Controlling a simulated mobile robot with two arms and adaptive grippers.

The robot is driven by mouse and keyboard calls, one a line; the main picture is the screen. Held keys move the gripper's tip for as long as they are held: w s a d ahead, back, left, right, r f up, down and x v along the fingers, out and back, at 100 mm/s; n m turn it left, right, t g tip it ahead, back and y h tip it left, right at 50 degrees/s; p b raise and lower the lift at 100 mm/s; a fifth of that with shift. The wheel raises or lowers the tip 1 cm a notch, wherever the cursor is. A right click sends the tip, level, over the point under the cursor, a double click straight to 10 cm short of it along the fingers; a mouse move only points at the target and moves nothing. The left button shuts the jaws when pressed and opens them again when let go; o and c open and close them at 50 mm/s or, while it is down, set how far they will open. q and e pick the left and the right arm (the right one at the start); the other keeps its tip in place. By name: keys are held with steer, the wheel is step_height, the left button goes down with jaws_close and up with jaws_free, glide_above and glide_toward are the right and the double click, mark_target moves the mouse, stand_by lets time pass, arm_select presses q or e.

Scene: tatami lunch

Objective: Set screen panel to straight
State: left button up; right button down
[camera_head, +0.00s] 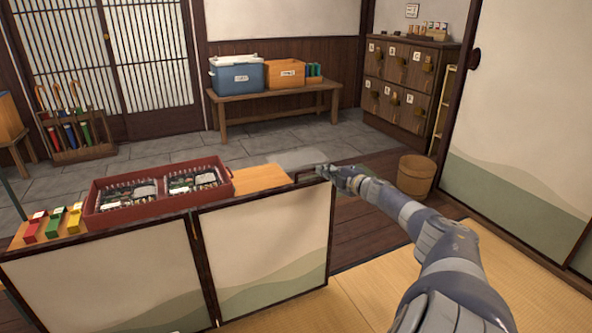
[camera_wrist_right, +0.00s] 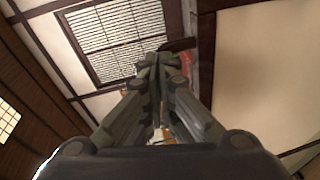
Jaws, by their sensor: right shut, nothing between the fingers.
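A low folding screen with cream panels, dark frames and green hill shapes stands in front in the head view. Its right panel (camera_head: 265,250) meets its left panel (camera_head: 105,285) at a dark upright seam. The two top edges run nearly in one line. My right gripper (camera_head: 332,172) is at the top right corner of the right panel; I cannot tell whether it touches the frame. In the wrist view, its fingers (camera_wrist_right: 157,65) are closed together with nothing between them. A cream surface with dark edging fills the right of that view. My left gripper is not in view.
Behind the screen, a red tray (camera_head: 160,205) with boxed lunches and small coloured blocks (camera_head: 53,222) rest on a wooden surface. A wooden bucket (camera_head: 415,176) stands on the floor at the right. The tatami (camera_head: 375,290) right of the screen is clear.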

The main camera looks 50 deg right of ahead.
steer(key=shift+d+r, duration=0.1)
steer(key=shift+r, duration=0.2)
steer(key=shift+s, duration=0.1)
steer(key=v, duration=1.2)
steer(key=shift+f, duration=0.35)
stand_by(0.5)
